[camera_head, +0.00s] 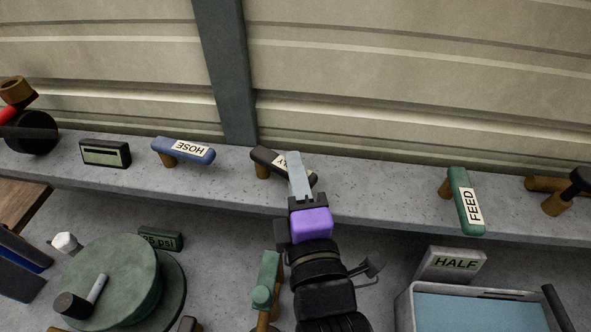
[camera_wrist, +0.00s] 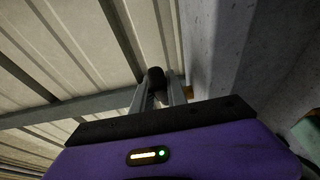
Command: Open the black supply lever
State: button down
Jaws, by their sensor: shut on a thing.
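The black supply lever (camera_head: 266,158) sits on a brass stem on the grey ledge, in the middle of the head view. In the wrist view the dark end of the lever (camera_wrist: 155,76) shows between the two grey fingers of my gripper (camera_wrist: 158,95). Part of the brass stem (camera_wrist: 188,91) shows at the right of the fingers.
A blue HOSE lever (camera_head: 184,151) stands to the left and a green FEED lever (camera_head: 466,202) to the right on the same ledge (camera_head: 380,190). Below are a green round drum (camera_head: 115,275), a HALF sign (camera_head: 452,264) and a water basin (camera_head: 480,312). A corrugated wall rises behind.

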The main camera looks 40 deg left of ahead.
jog(key=shift+f, duration=0.1)
dwell(0.3)
jog(key=shift+w+f+n+g+y, duration=0.1)
jog(key=shift+w+n+g+y, duration=0.35)
jog(key=shift+g, duration=0.25)
jog(key=shift+w+f+n+g+y+b, duration=0.2)
jog(key=shift+n+g+y+b, duration=0.2)
jog(key=shift+b, duration=0.55)
jog(key=shift+w+a+r+n+g+y+b, duration=0.15)
jog(key=shift+r+n+g+y+b, duration=0.2)
jog(key=shift+b, duration=0.35)
jog(key=shift+f+g, duration=0.1)
jog(key=shift+g, duration=0.15)
jog(key=c, duration=1.3)
grip_release()
